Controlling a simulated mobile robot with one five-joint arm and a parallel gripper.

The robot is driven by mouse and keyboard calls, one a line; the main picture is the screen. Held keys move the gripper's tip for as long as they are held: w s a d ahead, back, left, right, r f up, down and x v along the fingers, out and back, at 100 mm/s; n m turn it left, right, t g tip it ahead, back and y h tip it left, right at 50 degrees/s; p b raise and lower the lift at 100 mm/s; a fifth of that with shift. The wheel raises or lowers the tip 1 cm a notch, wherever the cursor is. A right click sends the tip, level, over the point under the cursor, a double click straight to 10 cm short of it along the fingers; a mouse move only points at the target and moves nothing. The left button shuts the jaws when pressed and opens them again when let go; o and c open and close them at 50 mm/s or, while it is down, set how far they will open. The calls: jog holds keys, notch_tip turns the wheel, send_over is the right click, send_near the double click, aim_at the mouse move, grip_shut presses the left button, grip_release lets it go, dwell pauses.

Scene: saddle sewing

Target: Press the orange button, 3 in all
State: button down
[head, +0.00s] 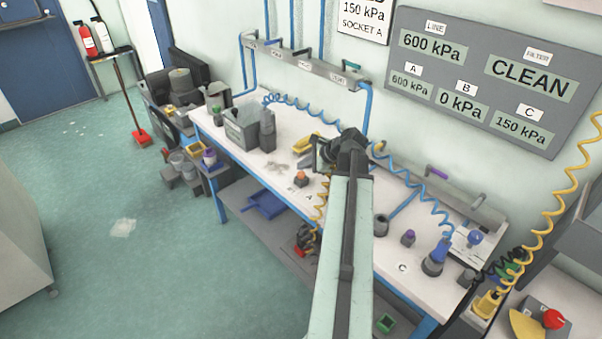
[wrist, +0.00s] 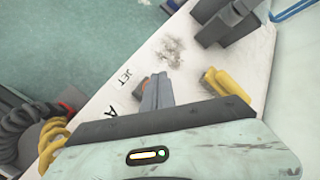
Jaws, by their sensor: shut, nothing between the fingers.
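The orange button (head: 301,175) sits on a small dark base on the white bench, near its front edge, beside the "A" mark. In the wrist view only a sliver of orange (wrist: 145,82) shows at the left of my fingers, which hide the rest. My gripper (wrist: 158,78) is shut and empty, with its grey fingers pointing down at the bench by the button. In the head view my arm reaches over the bench and the gripper is up and right of the button. I cannot tell whether the fingertips touch it.
A yellow object (wrist: 226,82) lies right of my fingers. A grey bin (head: 241,130) stands farther left on the bench (head: 230,152). Coiled yellow hose (wrist: 50,140) hangs at the front edge. A red button (head: 553,319) is far right. Grey debris (wrist: 171,52) lies beyond the fingers.

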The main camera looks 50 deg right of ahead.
aim_at(303, 174)
jog(key=shift+r, duration=0.1)
notch_tip(303, 174, up, 5)
jog(key=p, duration=0.5)
dwell(0.6)
